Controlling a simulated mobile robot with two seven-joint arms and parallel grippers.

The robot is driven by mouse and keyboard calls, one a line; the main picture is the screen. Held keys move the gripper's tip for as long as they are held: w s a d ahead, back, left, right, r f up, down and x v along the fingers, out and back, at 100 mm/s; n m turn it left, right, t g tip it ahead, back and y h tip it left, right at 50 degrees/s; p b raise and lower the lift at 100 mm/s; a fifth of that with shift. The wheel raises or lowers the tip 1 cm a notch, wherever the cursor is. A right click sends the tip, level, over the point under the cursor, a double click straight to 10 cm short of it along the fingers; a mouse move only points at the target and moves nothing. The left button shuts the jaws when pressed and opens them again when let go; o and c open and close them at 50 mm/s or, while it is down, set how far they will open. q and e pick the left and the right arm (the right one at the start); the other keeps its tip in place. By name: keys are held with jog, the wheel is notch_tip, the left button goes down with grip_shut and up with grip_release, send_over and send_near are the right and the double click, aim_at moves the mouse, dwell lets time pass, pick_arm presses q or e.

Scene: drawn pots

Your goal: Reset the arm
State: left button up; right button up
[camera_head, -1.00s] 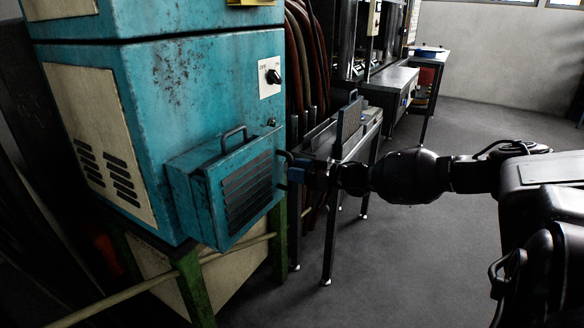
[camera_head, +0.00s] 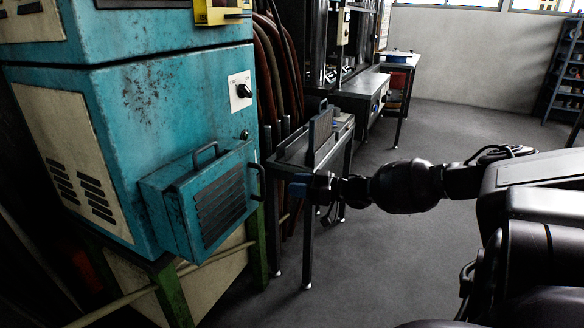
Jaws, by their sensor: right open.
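My right arm (camera_head: 405,186) comes in from the right and reaches toward the middle of the head view. My right gripper (camera_head: 298,188) is at its left end, small and dark, to the right of the handle on the teal box's vented front. A gap shows between the gripper and that handle. The gripper is open, and I see nothing held in it. My left gripper is not in view.
A metal table (camera_head: 290,150) stands behind my right gripper. Grey floor (camera_head: 400,265) is open below and right of the arm.

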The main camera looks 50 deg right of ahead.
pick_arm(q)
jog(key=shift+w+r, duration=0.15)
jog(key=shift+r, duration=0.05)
pick_arm(e)
jog(key=s+a+f+n+g+h+p, duration=0.1)
jog(key=s+a+f+n+g+h, duration=0.1)
jog(key=s+a+f, duration=0.4)
jog(key=s+a+f+n+g+h+p, duration=0.1)
jog(key=s+a+f+n+g+h, duration=0.15)
jog(key=a+f, duration=0.6)
pick_arm(q)
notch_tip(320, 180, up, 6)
jog(key=p, duration=0.5)
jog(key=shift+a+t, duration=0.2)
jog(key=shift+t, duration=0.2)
pick_arm(e)
jog(key=s+a+f+m+h, duration=0.1)
jog(key=s+a+m+h, duration=0.2)
jog(key=s+a+m, duration=0.5)
jog(key=s+a+g, duration=0.1)
jog(key=s+a, duration=0.8)
jog(key=s, duration=0.2)
jog(key=shift+f, duration=0.35)
